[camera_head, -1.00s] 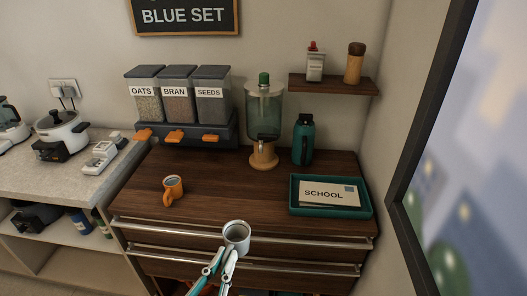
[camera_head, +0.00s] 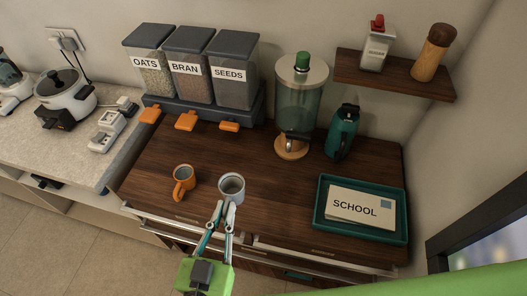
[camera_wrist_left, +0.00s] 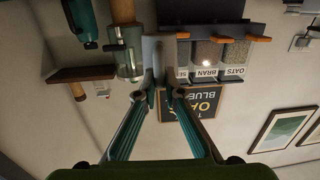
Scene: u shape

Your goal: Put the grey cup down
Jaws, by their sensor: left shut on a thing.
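The grey cup (camera_head: 231,188) is upright over the front part of the dark wooden dresser top (camera_head: 272,203), to the right of the orange mug (camera_head: 183,181). I cannot tell whether its base touches the wood. My left gripper (camera_head: 223,209) comes in from the front and is shut on the near side of the cup. In the left wrist view, which is upside down, the fingertips (camera_wrist_left: 157,92) meet at a pale grey part of the cup (camera_wrist_left: 157,52). My right gripper is not in view.
A teal tray (camera_head: 318,219) with a SCHOOL envelope (camera_head: 361,206) lies at the right. A drinks dispenser (camera_head: 299,105), a teal bottle (camera_head: 342,132) and cereal bins (camera_head: 188,65) stand at the back. Bare wood lies behind the cup and between it and the tray.

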